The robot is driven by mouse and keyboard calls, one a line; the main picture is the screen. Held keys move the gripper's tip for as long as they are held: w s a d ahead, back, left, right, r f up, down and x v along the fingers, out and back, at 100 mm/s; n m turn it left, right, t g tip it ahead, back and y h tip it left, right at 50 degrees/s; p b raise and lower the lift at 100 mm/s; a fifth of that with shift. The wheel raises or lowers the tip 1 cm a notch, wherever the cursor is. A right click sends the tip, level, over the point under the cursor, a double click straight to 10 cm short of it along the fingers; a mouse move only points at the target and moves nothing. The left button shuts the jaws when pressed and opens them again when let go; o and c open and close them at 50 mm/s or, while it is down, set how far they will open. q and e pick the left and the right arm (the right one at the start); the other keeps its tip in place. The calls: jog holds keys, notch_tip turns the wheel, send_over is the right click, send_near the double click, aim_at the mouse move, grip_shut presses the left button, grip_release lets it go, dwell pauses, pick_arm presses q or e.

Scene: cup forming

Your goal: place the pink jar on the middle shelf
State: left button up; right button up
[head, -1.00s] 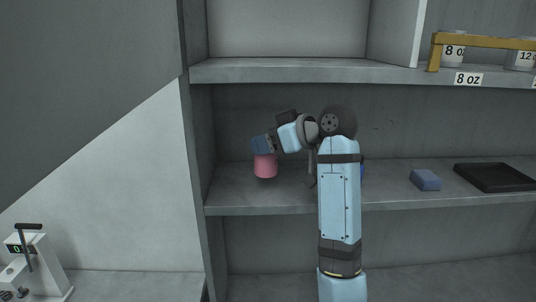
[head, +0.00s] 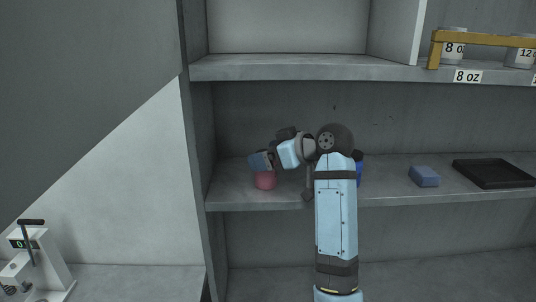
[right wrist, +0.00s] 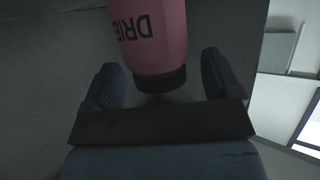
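The pink jar (head: 265,181) stands upright on the left part of the middle shelf (head: 235,197). In the right wrist view the jar (right wrist: 152,35) shows dark lettering and a black lid. My right gripper (head: 262,162) is just above the jar in the head view. In the right wrist view its two fingers (right wrist: 162,82) are spread on either side of the lid, with a gap on each side. My left gripper is not in view.
A blue item (head: 360,172) is partly hidden behind my right arm. A blue block (head: 424,176) and a black tray (head: 494,173) lie farther right. The upper shelf (head: 300,70) overhangs. A white device (head: 40,262) stands at lower left.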

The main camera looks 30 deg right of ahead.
jog(key=shift+r, duration=0.15)
jog(key=b+v, duration=0.1)
jog(key=v, duration=1.1)
jog(key=shift+s, duration=0.1)
